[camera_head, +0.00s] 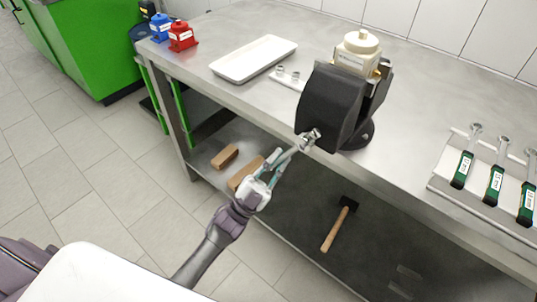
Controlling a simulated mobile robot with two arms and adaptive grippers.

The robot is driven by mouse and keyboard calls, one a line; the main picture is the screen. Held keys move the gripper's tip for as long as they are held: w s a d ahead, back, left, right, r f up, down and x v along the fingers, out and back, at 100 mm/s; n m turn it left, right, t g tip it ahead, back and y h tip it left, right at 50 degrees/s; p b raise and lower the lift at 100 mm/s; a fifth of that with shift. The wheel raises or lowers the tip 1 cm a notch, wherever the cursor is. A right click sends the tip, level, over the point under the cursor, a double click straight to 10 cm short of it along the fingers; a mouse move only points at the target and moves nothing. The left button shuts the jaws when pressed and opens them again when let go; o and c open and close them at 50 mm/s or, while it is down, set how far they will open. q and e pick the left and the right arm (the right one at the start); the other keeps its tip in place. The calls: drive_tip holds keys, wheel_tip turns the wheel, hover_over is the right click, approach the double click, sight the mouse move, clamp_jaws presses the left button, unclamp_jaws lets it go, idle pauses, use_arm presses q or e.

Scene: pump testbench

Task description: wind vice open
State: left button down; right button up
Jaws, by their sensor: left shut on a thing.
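The black vice (329,105) is mounted at the front edge of the steel workbench (408,150). A cream pump (357,54) sits at its top, by the jaws; the jaw gap is hard to see from here. The metal vice handle (308,139) sticks out at the vice's lower front. My left gripper (291,152) reaches up from below left, in front of the bench edge. Its fingers are shut on the handle. My right gripper is out of view.
A white tray (228,69) and blue (160,27) and red (181,36) pumps stand at the left. Several green-handled wrenches (494,184) lie in a holder at right. A hammer (336,228) and wooden blocks (225,156) lie on the lower shelf.

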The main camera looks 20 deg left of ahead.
use_arm(q)
drive_tip(key=s+d+f+n+t+y, duration=0.1)
drive_tip(key=d+n+t+y, duration=0.3)
drive_tip(key=n+y, duration=0.7)
drive_tip(key=shift+s+d+n+b, duration=0.3)
drive_tip(key=shift+d+n+b, duration=0.15)
drive_tip(key=shift+d+n, duration=0.45)
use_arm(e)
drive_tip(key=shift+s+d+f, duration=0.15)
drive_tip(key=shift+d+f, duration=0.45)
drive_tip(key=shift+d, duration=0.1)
use_arm(q)
drive_tip(key=c, duration=1.5)
unclamp_jaws()
drive_tip(key=shift+f, duration=0.1)
drive_tip(key=o, duration=0.3)
drive_tip(key=shift+w+d+f, duration=0.15)
drive_tip(key=shift+w+f, duration=0.05)
drive_tip(key=shift+w, duration=0.05)
drive_tip(key=v, duration=1.2)
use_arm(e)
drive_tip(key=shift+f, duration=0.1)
use_arm(q)
drive_tip(key=shift+f, duration=0.1)
